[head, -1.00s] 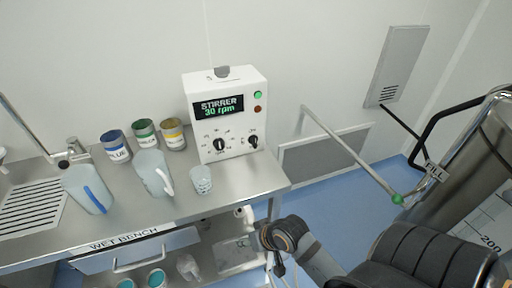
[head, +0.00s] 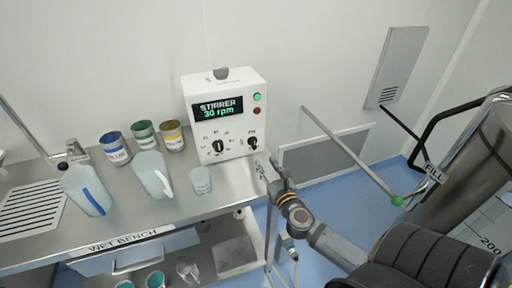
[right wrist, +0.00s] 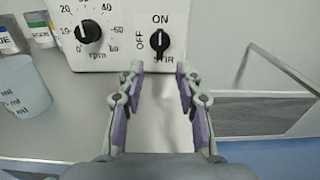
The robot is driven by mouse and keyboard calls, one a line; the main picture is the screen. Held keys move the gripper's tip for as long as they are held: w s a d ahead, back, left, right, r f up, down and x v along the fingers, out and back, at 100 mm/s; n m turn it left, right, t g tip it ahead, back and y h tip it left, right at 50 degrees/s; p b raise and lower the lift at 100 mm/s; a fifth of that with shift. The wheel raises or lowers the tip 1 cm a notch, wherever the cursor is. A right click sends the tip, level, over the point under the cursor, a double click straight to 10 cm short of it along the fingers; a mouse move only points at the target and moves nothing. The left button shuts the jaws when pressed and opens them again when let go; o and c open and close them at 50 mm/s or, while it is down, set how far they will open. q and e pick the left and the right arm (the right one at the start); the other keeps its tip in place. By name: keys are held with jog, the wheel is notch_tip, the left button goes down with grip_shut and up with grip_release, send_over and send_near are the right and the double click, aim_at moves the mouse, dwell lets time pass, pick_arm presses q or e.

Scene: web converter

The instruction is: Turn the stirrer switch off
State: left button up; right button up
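The white stirrer box (head: 226,108) stands at the back of the wet bench. Its display (head: 218,108) reads "STIRRER 30 rpm", and a green lamp (head: 257,97) glows. The black stirrer switch (right wrist: 160,41), at the lower right of the panel, points straight up at ON in the right wrist view; it also shows in the head view (head: 252,143). Beside it is the rpm knob (right wrist: 88,31). My right gripper (right wrist: 160,68) is open and empty, its fingers spread just below and in front of the switch. My left gripper is not in view.
A clear beaker (head: 201,181) stands in front of the box, with two jugs (head: 153,176) (head: 87,190) to the left. Blue, green and yellow tins (head: 172,136) stand behind. A green-tipped rod (head: 396,200) and a steel tank (head: 478,165) are at the right.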

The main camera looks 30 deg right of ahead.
aim_at(255, 144)
jog(key=p+x, duration=0.1)
jog(key=x, duration=0.8)
jog(key=shift+w+p, duration=0.2)
jog(key=shift+p, duration=0.15)
jog(key=shift+w, duration=0.45)
jog(key=shift+c, duration=0.3)
grip_shut()
